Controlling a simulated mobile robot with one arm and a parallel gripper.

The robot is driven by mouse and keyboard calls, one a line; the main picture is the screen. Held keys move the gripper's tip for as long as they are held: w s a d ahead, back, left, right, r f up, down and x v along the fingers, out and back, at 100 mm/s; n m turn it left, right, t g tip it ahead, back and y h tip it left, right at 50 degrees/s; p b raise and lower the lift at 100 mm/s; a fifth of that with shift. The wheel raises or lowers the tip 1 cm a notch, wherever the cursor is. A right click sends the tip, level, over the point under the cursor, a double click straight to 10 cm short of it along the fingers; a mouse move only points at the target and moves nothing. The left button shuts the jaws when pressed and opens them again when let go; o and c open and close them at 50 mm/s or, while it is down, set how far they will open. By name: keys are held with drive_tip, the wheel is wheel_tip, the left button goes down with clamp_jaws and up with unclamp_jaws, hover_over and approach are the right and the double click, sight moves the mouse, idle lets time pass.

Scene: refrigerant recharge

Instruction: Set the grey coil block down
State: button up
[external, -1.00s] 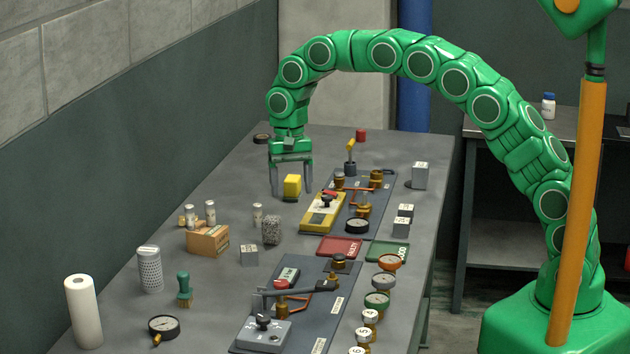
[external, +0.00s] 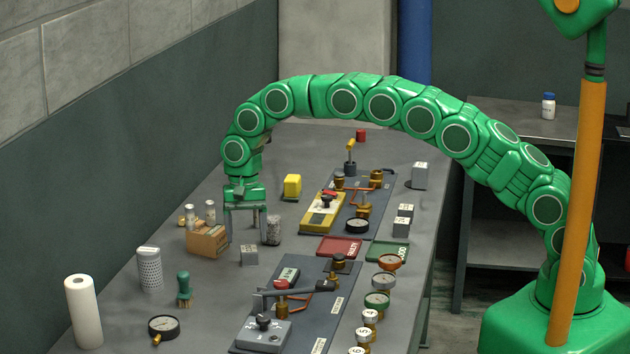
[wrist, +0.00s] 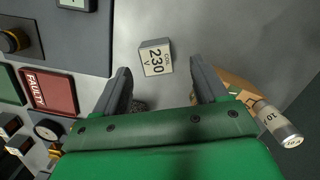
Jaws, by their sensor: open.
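The grey coil block (external: 249,255) stands on the table between the cardboard box and the front panel. In the wrist view the coil block (wrist: 155,57) shows its label, "COIL 230 V", just beyond the open fingertips. My gripper (external: 246,238) is open, with its fingers pointing down, and appears just behind the block in the external view. Its fingers also show in the wrist view (wrist: 160,70), apart and with nothing held between them. I cannot tell the exact height of the fingertips above the table.
A cardboard box (external: 208,240) with white cylinders is close to my left finger. A speckled grey block (external: 272,230) stands close to the right finger.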

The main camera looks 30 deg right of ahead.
sight(249, 249)
drive_tip(key=shift+s+d+f, duration=0.1)
drive_tip(key=shift+s+f, duration=0.1)
drive_tip(key=shift+f, duration=1.1)
drive_tip(key=shift+s+f, duration=0.15)
drive_tip(key=shift+f, duration=1.1)
drive_tip(key=shift+c, duration=0.3)
drive_tip(key=c, duration=1.2)
drive_tip(key=shift+r, duration=0.1)
